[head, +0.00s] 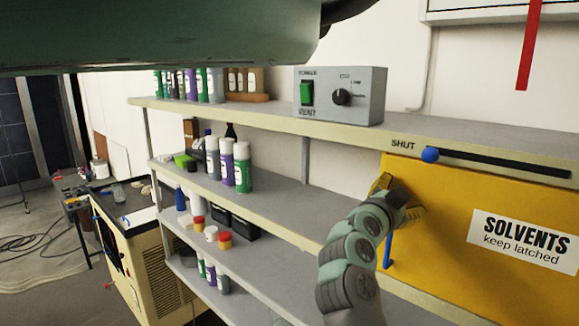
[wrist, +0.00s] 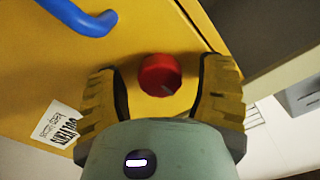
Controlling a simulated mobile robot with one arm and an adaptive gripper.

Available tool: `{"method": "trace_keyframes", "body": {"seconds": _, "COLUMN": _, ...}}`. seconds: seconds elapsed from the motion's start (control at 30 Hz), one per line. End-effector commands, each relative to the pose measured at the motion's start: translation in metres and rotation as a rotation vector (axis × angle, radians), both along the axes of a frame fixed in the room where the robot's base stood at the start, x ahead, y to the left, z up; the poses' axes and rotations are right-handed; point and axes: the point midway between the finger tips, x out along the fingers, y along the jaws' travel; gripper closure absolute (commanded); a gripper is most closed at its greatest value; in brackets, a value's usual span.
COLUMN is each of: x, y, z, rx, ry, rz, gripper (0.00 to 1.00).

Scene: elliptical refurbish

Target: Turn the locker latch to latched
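The yellow locker (head: 450,200) sits under a shelf at the right of the head view and fills the upper left of the wrist view (wrist: 60,60). A red round knob (wrist: 160,75), likely the latch, is on its face near an edge. My gripper (head: 397,192) is at the locker's upper left corner and hides the knob in the head view. In the wrist view my gripper (wrist: 162,85) is open, with one yellow-padded finger on each side of the knob and a small gap showing at both sides. The knob's turn position is hard to read.
A blue handle (head: 388,250) is on the locker door below my gripper. A blue slider knob (head: 430,155) sits by the word SHUT on the shelf edge above. A grey switch box (head: 340,95) stands on that shelf. Bottles (head: 227,165) fill the shelves at left.

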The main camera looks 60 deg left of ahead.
Motion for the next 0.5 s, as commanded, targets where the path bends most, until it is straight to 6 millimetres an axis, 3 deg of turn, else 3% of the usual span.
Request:
{"method": "trace_keyframes", "body": {"seconds": 0.07, "x": 0.0, "y": -0.0001, "z": 0.0, "rx": 0.0, "ry": 0.0, "rz": 0.0, "gripper": 0.41}}
{"method": "trace_keyframes", "body": {"seconds": 0.5, "x": -0.0002, "y": 0.0001, "z": 0.0001, "rx": -0.001, "ry": 0.0, "rz": 0.0, "gripper": 0.87}}
